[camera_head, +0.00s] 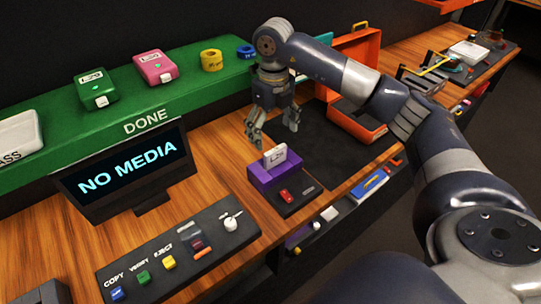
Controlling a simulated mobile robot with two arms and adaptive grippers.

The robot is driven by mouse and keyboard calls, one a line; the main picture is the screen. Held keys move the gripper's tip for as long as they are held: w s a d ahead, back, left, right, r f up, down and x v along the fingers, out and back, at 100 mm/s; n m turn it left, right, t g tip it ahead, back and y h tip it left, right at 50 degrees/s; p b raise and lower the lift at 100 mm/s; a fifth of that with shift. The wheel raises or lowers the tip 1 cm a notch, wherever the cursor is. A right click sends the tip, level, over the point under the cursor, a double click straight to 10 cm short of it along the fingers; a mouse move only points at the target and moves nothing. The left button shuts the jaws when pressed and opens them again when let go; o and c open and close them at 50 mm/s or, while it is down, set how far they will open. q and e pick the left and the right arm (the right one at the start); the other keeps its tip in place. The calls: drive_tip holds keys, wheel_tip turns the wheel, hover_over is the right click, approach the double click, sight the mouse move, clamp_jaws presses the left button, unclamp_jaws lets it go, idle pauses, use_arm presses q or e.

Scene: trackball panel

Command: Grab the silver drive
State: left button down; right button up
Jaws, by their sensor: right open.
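A small silver-white drive (275,156) with a dark label stands upright in a purple dock (261,178) on the wooden bench. My right gripper (272,133) points down just above and behind the drive, fingers apart and empty. It appears not to touch the drive. A screen (126,171) left of the dock reads "NO MEDIA". My left gripper is not in view.
A button panel (180,252) lies in front of the screen. An open orange case (358,47) stands behind my right arm. The dark mat (330,142) right of the dock has free room.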

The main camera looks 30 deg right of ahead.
sight(275, 149)
drive_tip(key=f, duration=0.3)
drive_tip(key=shift+s+p, duration=0.35)
drive_tip(key=shift+s, duration=0.05)
drive_tip(key=shift+f, duration=0.25)
drive_tip(key=f+p, duration=0.1)
drive_tip(key=f, duration=0.2)
drive_tip(key=f+p, duration=0.1)
drive_tip(key=shift+s+f+p, duration=0.15)
drive_tip(key=shift+s+p, duration=0.1)
drive_tip(key=shift+p, duration=0.1)
drive_tip(key=shift+f, duration=0.25)
drive_tip(key=shift+w+f, duration=0.1)
drive_tip(key=shift+w, duration=0.05)
drive_tip(key=shift+c, duration=1)
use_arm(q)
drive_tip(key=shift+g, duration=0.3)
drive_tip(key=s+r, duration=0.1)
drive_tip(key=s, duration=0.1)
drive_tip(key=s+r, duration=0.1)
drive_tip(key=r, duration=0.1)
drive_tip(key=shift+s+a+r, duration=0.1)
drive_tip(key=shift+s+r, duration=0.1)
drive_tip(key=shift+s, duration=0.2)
use_arm(e)
drive_tip(key=c, duration=1)
